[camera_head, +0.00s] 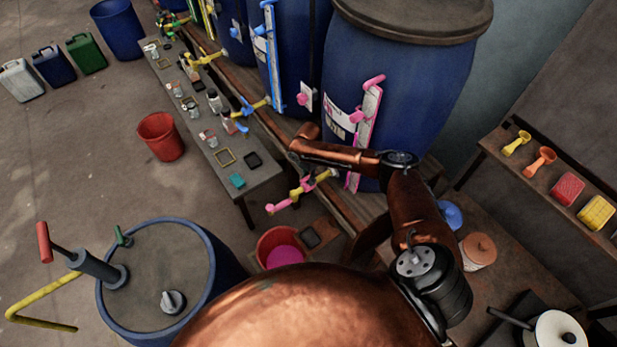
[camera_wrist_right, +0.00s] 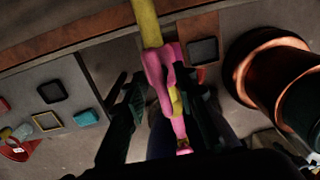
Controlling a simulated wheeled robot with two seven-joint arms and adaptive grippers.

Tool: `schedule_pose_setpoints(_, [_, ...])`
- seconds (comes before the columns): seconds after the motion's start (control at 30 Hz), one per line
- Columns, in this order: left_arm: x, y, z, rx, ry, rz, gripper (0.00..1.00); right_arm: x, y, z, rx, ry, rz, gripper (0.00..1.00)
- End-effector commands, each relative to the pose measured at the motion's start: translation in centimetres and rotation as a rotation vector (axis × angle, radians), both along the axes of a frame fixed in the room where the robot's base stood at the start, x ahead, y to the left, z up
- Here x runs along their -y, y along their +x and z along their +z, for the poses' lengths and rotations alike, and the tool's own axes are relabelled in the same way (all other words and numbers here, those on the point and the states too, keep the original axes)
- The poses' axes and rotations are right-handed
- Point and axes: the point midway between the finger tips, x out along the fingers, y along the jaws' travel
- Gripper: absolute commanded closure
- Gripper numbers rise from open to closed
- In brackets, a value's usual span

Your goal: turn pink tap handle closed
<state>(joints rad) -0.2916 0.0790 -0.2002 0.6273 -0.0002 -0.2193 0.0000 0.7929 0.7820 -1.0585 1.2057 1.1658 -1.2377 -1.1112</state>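The pink tap (camera_head: 281,206) sticks out on a yellow pipe (camera_head: 323,176) below the blue vat with the pink gauge strip. In the right wrist view the pink tap handle (camera_wrist_right: 158,72) lies near the yellow pipe's line, beside the tap body. My right gripper (camera_wrist_right: 168,98) is open, its dark fingers on either side of the pink tap. The right finger overlaps the pink part; a gap shows at the left finger. I cannot tell whether they touch. In the head view the right gripper is small and hard to make out near the tap. My left gripper is not in view.
The blue vat (camera_head: 395,85) stands behind the tap. A red bucket (camera_head: 270,240) with pink content is below it. A bench (camera_head: 215,135) with small dishes is to the left. A blue drum (camera_head: 107,300) stands in front left. Floor between is clear.

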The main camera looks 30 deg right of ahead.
Motion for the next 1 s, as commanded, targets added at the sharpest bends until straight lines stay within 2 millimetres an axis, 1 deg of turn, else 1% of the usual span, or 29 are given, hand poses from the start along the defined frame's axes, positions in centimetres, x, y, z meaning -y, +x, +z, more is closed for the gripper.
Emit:
schedule_pose_setpoints(0.03, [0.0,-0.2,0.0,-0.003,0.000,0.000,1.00,0.0,0.0,0.0,0.000,0.000,0.000,0.79])
schedule_pose_setpoints(0.3, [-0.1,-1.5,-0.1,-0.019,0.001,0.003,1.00,0.0,0.0,0.0,0.000,0.000,0.000,0.97])
schedule_pose_setpoints(0.37, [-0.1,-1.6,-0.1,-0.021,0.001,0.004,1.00,0.0,0.0,0.0,0.000,0.000,0.000,1.00])
schedule_pose_setpoints(0.77, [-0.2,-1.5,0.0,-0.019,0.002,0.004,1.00,0.0,0.0,0.0,-0.001,0.001,-0.016,1.00])
schedule_pose_setpoints(1.0, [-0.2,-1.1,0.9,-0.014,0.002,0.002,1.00,-0.1,-0.1,0.1,-0.001,0.002,-0.114,1.00])
